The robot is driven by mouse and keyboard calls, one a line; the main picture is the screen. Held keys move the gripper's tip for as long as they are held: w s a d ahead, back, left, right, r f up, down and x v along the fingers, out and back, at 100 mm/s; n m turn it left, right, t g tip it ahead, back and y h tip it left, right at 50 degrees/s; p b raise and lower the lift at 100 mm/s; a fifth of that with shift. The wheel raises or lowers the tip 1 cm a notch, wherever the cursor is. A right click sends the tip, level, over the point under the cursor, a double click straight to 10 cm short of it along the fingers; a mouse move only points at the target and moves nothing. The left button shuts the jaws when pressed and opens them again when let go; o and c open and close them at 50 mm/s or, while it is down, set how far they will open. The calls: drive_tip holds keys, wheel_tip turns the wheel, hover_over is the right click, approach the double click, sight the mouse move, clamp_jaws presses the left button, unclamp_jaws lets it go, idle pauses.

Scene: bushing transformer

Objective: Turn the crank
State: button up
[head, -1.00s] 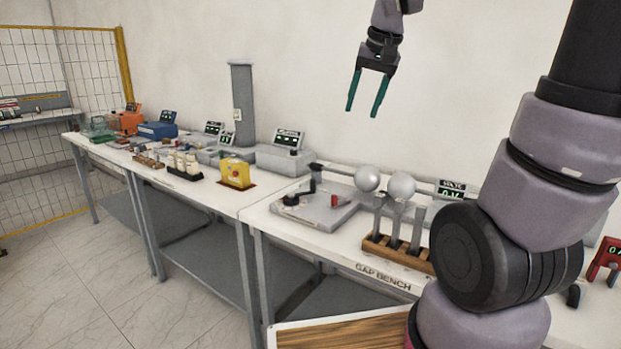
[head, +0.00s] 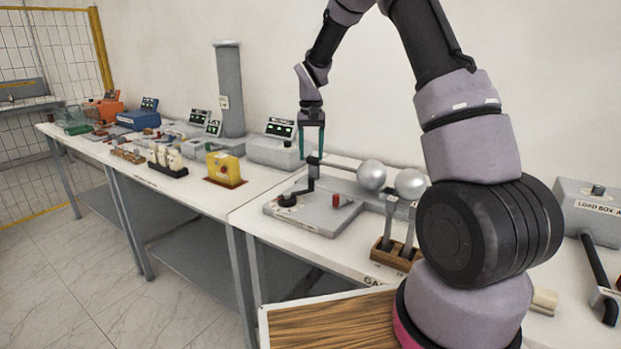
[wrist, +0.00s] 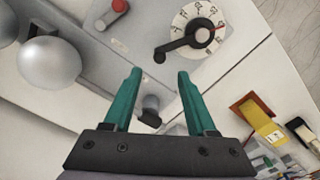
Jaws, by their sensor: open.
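The crank is a black arm with an upright handle (head: 310,186) on a round white dial on a grey base (head: 325,222). In the wrist view the crank (wrist: 181,45) lies across the numbered dial (wrist: 200,28), which has a red pointer line. Its handle end is at the left, in line with the space between my fingertips. My gripper (head: 311,153) points down, above the crank and apart from it in the head view. Its teal fingers (wrist: 159,73) are open with nothing between them.
A red knob (head: 336,200) stands on the same base. Two metal spheres (head: 372,175) on a rod are close to the right. A wooden rack (head: 383,252) of rods stands in front. A yellow box (head: 222,168) is on the left bench.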

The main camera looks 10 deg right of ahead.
sight(311, 177)
wheel_tip(311, 177, down, 9)
drive_tip(key=shift+f, duration=0.1)
idle(0.3)
clamp_jaws()
idle(1.3)
